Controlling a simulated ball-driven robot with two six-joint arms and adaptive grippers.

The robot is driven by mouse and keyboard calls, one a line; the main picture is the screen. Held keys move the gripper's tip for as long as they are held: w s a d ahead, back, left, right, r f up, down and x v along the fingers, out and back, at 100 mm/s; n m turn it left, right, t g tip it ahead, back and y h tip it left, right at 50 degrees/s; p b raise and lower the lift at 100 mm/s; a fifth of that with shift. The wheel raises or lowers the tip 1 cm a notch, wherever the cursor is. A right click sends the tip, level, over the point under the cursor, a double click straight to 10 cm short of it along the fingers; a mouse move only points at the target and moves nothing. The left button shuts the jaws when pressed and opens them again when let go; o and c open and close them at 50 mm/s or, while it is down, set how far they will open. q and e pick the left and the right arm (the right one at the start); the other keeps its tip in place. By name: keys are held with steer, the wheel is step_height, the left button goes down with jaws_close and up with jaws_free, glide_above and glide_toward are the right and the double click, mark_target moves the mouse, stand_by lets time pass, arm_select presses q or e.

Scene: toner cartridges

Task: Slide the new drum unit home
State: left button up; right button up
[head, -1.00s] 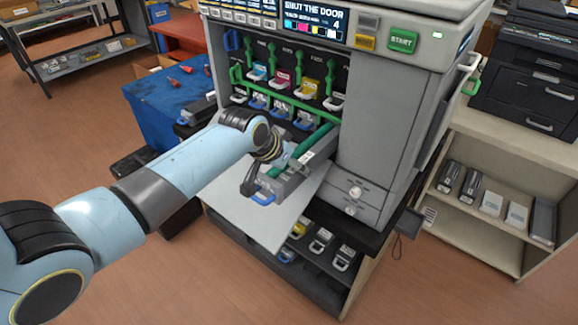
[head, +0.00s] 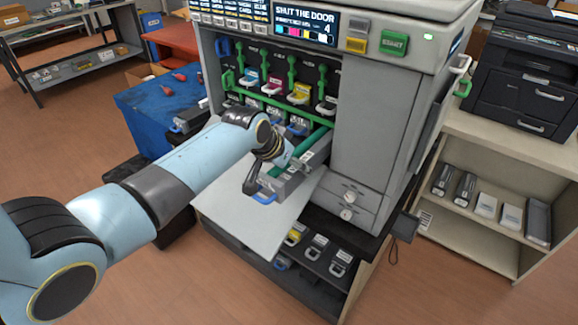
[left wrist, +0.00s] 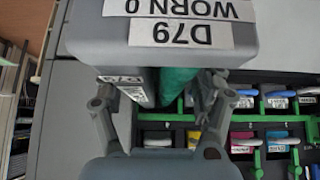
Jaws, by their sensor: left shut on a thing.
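The drum unit (head: 291,184) is a grey tray with a green roller and a blue front handle (head: 265,198). It sits partly inside the right part of the printer's opening (head: 270,75), with its front end sticking out above the open door (head: 235,215). My left gripper (head: 268,165) is shut on it near the front end. In the left wrist view, the drum unit (left wrist: 85,45) carries upside-down labels reading "D79" and "WORN 0", and my left gripper's fingers (left wrist: 165,100) flank it. The far end is hidden in the printer. My right gripper is not in view.
The printer's screen (head: 304,22) reads "SHUT THE DOOR". Coloured cartridges with green levers line the upper row, beside a green START button (head: 394,43). Several spare cartridges lie on the shelf below (head: 300,262). A blue cart (head: 150,105) stands left and a shelf (head: 480,225) right.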

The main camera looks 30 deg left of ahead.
arm_select(q)
steer(key=shift+w+d+r+b, duration=0.1)
steer(key=shift+w+b, duration=0.35)
steer(key=shift+w, duration=0.8)
steer(key=o, duration=1.9)
steer(key=shift+s, duration=0.1)
steer(key=shift+c, duration=0.2)
steer(key=shift+s+f, duration=0.1)
steer(key=shift+f, duration=0.15)
steer(key=s+p, duration=0.2)
steer(key=p, duration=0.1)
steer(key=shift+s+r, duration=0.25)
steer(key=shift+s+p, duration=0.35)
steer(key=shift+s, duration=0.2)
steer(key=shift+s+f, duration=0.15)
steer(key=shift+f, duration=0.05)
